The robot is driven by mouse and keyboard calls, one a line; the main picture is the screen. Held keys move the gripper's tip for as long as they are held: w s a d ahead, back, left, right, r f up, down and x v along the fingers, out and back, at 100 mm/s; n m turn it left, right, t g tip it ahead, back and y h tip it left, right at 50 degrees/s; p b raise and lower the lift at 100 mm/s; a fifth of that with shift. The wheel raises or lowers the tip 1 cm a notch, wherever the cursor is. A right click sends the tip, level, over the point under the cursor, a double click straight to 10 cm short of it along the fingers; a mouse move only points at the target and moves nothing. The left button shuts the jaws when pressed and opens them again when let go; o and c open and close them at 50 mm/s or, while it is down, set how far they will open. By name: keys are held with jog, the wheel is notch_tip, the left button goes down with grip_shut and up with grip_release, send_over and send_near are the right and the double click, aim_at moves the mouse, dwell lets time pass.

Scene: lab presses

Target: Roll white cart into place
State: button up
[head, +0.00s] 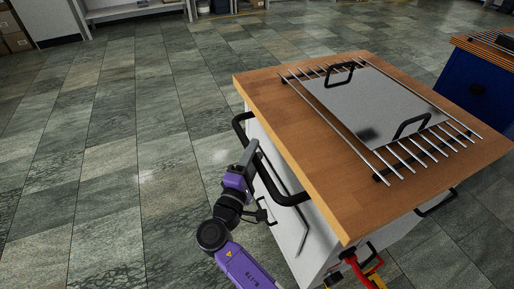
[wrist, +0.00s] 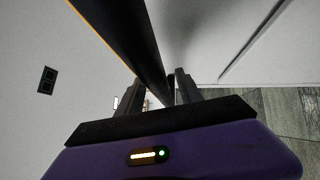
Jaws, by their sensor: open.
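The white cart (head: 318,243) stands at right in the head view, with a wooden top (head: 325,165) and a black bar handle (head: 279,192) along its left side. My gripper (head: 252,151) is at this handle, beside the cart's white side. In the wrist view my gripper (wrist: 158,88) is open, and the black handle (wrist: 128,35) runs down between its two fingers. Whether either finger touches the bar I cannot tell. The white side panel (wrist: 45,45) fills much of the wrist view.
A metal rod rack (head: 440,150) with a steel plate (head: 375,105) lies on the cart top. A blue cart (head: 470,90) with a wooden top stands at far right. Shelving (head: 135,10) and cardboard boxes (head: 14,35) are at the back. Tiled floor (head: 110,140) at left is clear.

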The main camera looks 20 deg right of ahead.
jog(key=shift+x, duration=1.2)
grip_shut()
jog(key=shift+a+r, duration=0.1)
dwell(0.5)
